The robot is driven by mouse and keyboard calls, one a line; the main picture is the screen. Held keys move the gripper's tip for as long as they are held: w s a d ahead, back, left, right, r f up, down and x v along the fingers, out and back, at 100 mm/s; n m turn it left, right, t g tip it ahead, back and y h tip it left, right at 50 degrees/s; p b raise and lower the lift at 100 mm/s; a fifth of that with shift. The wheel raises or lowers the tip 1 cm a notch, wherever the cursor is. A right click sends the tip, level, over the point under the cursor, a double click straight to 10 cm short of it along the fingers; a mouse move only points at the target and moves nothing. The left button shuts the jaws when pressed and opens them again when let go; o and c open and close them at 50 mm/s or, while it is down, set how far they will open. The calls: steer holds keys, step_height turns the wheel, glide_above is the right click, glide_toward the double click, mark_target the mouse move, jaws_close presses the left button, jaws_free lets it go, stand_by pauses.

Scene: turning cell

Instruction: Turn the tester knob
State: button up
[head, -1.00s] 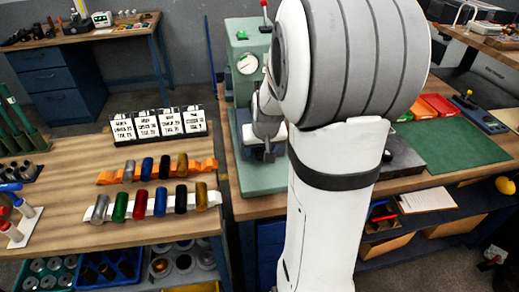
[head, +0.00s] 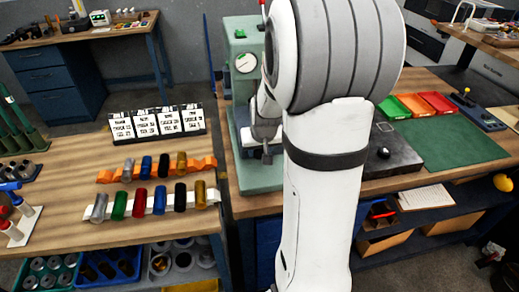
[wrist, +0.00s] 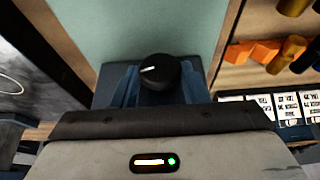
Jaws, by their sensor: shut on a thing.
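The green tester (head: 243,88) stands on the wooden bench, with a round gauge on its front. Its black knob (wrist: 158,69) shows in the wrist view, with a white pointer line slanting to the left and slightly down. My gripper (wrist: 158,84) is shut on the knob, with one blue-grey finger on each side of it. In the head view my gripper (head: 266,152) is low at the front of the tester. My arm hides part of the tester there, and the knob cannot be made out.
Colored cylinders lie on an orange rack (head: 203,164) and a white rack (head: 149,208) on the left table, before a row of cards (head: 157,123). A dark plate (head: 402,157) and a green mat (head: 455,140) lie right of my arm.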

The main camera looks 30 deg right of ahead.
steer(key=shift+c, duration=0.5)
steer(key=shift+d+f+b, duration=0.1)
steer(key=shift+f+b, duration=0.05)
steer(key=shift+b, duration=0.4)
steer(key=shift+d+f+y+b, duration=0.1)
steer(key=shift+f+y+b, duration=0.15)
steer(key=shift+y+b, duration=0.65)
steer(key=shift+s+r+t+b, duration=0.1)
steer(key=shift+r+t+b, duration=0.15)
steer(key=shift+b, duration=0.7)
steer(key=shift+r, duration=0.15)
steer(key=o, duration=1)
steer(key=shift+c, duration=0.2)
